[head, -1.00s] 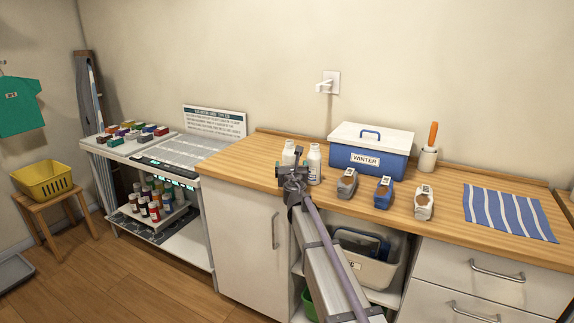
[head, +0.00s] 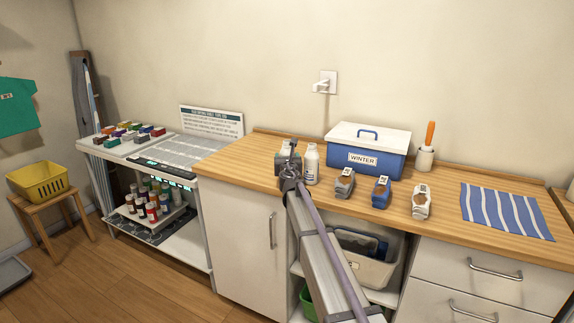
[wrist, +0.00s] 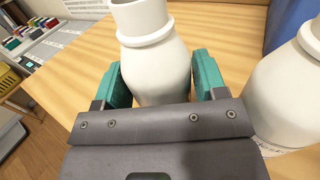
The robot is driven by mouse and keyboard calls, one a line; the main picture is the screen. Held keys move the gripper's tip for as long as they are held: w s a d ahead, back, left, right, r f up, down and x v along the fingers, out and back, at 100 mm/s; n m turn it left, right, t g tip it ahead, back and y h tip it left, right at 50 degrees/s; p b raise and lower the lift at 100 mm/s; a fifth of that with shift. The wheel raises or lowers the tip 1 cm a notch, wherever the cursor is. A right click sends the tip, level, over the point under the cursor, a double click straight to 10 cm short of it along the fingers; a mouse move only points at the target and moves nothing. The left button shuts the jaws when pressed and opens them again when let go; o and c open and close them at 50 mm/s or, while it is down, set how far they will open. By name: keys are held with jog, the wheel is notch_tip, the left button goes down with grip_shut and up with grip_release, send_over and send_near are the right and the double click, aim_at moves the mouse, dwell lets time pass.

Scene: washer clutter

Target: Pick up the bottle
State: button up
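Two white bottles stand close together on the wooden counter. The left bottle (wrist: 155,62) is between the two teal fingers of my gripper (wrist: 163,82) in the wrist view, with its neck up. The fingers are spread wide, one on each side of its body, very near its sides; contact is not clear. The lower part of this bottle is hidden by the gripper's palm. In the head view my gripper (head: 289,158) mostly covers it. The right bottle (head: 311,163) stands just beside, outside the fingers; it also shows at the right edge of the wrist view (wrist: 285,95).
A blue WINTER box (head: 367,155) with white lid is behind and right. Several small labelled items, such as the grey one (head: 344,183), stand right of the bottles. A striped cloth (head: 505,212) lies farther right. The counter left of the bottles (head: 235,165) is clear.

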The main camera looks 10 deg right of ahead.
jog(key=c, duration=0.7)
notch_tip(320, 180, up, 10)
jog(key=p, duration=1)
jog(key=shift+r, duration=0.15)
jog(key=shift+f, duration=0.2)
